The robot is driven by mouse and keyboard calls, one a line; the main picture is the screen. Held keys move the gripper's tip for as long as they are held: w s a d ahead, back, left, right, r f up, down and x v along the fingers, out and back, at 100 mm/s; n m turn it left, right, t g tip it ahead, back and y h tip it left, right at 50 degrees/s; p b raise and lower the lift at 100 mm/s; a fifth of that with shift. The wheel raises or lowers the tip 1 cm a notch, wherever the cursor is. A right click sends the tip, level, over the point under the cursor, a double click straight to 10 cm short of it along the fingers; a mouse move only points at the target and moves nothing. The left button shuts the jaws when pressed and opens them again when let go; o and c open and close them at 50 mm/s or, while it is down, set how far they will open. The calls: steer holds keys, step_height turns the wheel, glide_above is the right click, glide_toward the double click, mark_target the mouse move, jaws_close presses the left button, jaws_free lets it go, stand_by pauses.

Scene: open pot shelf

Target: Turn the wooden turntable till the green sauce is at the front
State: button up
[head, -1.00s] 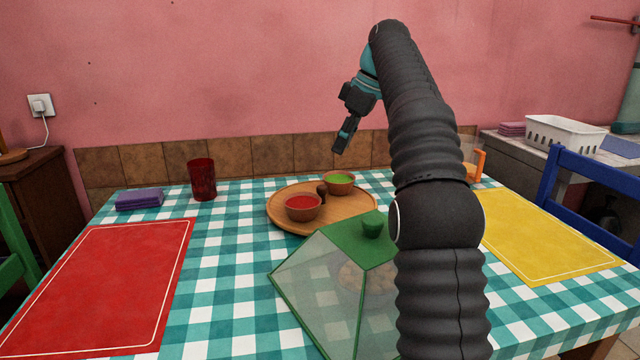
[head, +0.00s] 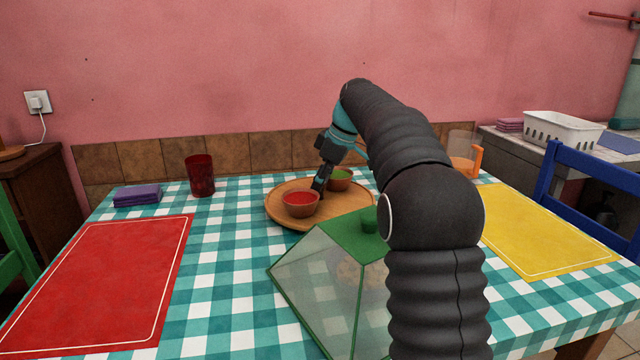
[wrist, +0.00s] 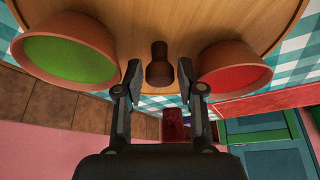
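The round wooden turntable (head: 283,217) lies on the checked tablecloth behind the green-framed cover. A bowl of red sauce (head: 300,203) sits at its front left, and a bowl of green sauce (head: 342,176) at its back right. In the wrist view the green sauce (wrist: 68,58) is on the left and the red sauce (wrist: 234,80) on the right. A dark brown knob (wrist: 159,66) stands on the turntable between them. My gripper (wrist: 159,80) is open, its two fingers on either side of the knob with gaps showing. In the head view my gripper (head: 318,186) hides the knob.
A green-framed clear cover (head: 330,265) stands close in front of the turntable. A red glass (head: 200,175) and purple napkins (head: 137,196) are to the left. A jug with an orange handle (head: 468,160) is to the right. Red (head: 95,285) and yellow (head: 545,240) mats lie at the sides.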

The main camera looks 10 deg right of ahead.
steer(key=shift+f, duration=0.1)
jaws_close()
